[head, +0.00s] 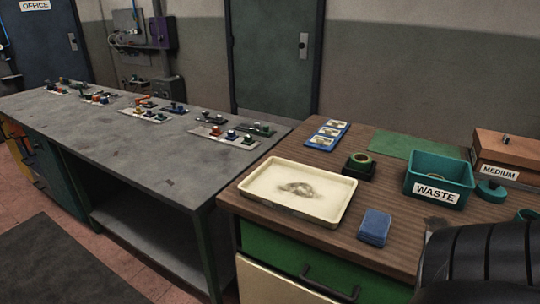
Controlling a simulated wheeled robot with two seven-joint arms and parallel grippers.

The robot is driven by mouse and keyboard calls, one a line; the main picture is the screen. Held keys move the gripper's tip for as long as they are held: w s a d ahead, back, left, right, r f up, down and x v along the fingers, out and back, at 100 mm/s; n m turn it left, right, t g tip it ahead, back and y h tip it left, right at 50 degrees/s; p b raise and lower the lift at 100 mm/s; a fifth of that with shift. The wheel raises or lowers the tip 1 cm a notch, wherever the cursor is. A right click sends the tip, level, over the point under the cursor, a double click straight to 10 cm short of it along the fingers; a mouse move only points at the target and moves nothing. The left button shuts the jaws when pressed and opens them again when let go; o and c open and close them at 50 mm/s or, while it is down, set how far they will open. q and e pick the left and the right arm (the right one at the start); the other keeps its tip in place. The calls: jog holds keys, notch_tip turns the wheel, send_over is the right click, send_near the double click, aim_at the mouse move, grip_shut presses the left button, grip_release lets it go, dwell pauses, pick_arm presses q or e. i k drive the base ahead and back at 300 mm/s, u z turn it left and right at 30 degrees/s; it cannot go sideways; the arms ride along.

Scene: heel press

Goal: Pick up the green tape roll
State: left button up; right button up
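A teal-green ring-shaped roll (491,191) lies flat on the wooden worktop, right of the teal bin labelled WASTE (457,172) and in front of the wooden box. A second green round thing (527,215) shows at the right edge, partly cut off by the frame. I cannot tell for certain which of these is the tape roll. A black ribbed part, probably my arm, fills the bottom right corner. Neither gripper is in view.
A cream tray (255,187) with a greyish patch and a blue pad stack (375,226) are on the wooden worktop (310,235). A blue card holder (327,135), green mat (407,147) and box labelled MEDIUM (512,152) stand behind. A grey bench (110,150) is left.

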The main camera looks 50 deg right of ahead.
aim_at(360, 162)
jog(key=u, duration=0.95)
jog(key=k, duration=0.6)
jog(key=z, duration=1.75)
